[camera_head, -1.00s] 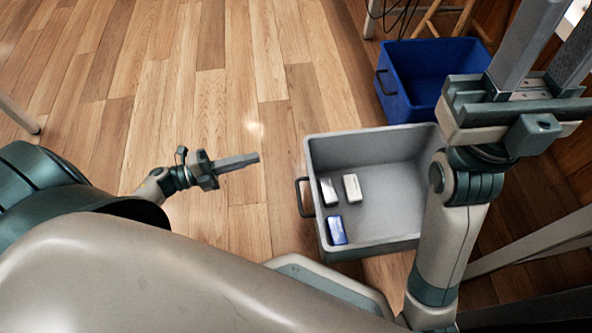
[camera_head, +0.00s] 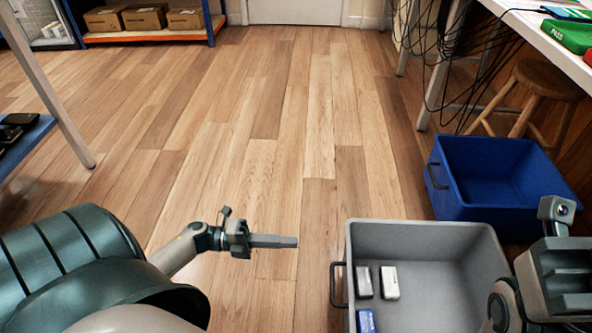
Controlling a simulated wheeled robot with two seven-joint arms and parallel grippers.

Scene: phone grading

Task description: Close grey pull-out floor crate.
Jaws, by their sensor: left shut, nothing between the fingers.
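The grey crate (camera_head: 430,245) stands on the wood floor at the lower right, open at the top, its bottom part cut off by the frame. Its dark handle (camera_head: 336,286) is on its left side.
A blue crate (camera_head: 478,192) stands just behind the grey one. A wooden stool (camera_head: 545,80), hanging cables and a bench (camera_head: 535,30) are at the upper right. A shelf with cardboard boxes (camera_head: 145,18) is at the back left. The middle floor is clear.

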